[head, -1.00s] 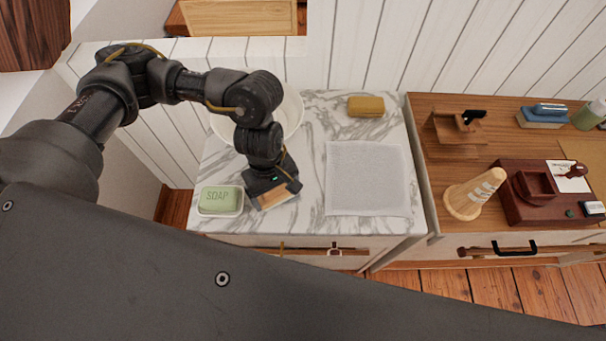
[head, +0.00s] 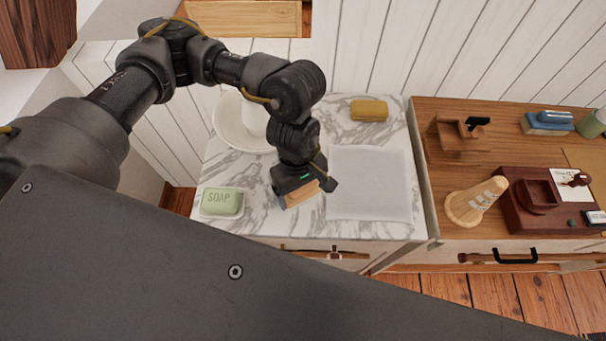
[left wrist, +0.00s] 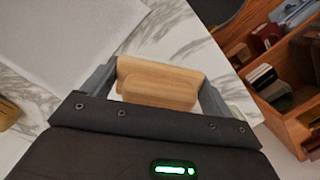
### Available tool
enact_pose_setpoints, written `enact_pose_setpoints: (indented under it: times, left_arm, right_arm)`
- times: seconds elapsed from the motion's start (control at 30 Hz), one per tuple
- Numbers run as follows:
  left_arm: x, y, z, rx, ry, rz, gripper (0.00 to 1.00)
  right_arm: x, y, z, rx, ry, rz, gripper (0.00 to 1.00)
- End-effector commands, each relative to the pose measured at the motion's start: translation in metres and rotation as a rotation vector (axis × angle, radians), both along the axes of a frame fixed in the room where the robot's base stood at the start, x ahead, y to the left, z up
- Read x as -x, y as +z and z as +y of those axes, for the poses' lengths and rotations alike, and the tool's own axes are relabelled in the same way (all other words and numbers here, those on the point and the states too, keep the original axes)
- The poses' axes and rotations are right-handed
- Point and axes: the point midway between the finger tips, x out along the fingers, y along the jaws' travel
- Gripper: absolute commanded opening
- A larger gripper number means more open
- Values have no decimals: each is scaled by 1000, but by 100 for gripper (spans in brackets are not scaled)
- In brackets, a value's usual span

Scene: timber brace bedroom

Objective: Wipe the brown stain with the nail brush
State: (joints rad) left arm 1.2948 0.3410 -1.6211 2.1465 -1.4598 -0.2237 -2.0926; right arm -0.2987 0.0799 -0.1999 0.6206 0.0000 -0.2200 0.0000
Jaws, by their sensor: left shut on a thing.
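My left gripper (head: 304,194) is shut on the wooden nail brush (head: 300,197), low over the marble top, just left of the white cloth (head: 368,190). The left wrist view shows the pale wooden brush (left wrist: 160,88) crosswise between the two fingers; its underside is hidden. I cannot tell whether it touches the marble. No brown stain can be made out in either view; the arm and brush hide part of the marble. My right gripper is not in view.
A green soap bar in a dish (head: 222,202) stands at the front left of the marble top (head: 258,215). A white basin (head: 228,125) is behind my arm. A yellow sponge (head: 369,110) lies at the back. A wooden cabinet (head: 455,105) with several objects adjoins on the right.

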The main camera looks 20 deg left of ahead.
Motion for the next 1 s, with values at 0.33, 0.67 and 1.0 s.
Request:
enact_pose_setpoints:
  times: [0.33,0.67,1.0]
  left_arm:
    - [-1,35,0,1,0,-2,61]
    - [0,47,0,1,0,-1,61]
    - [0,47,1,1,0,-1,61]
  right_arm:
    - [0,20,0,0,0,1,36]
    - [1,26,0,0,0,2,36]
    - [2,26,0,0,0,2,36]
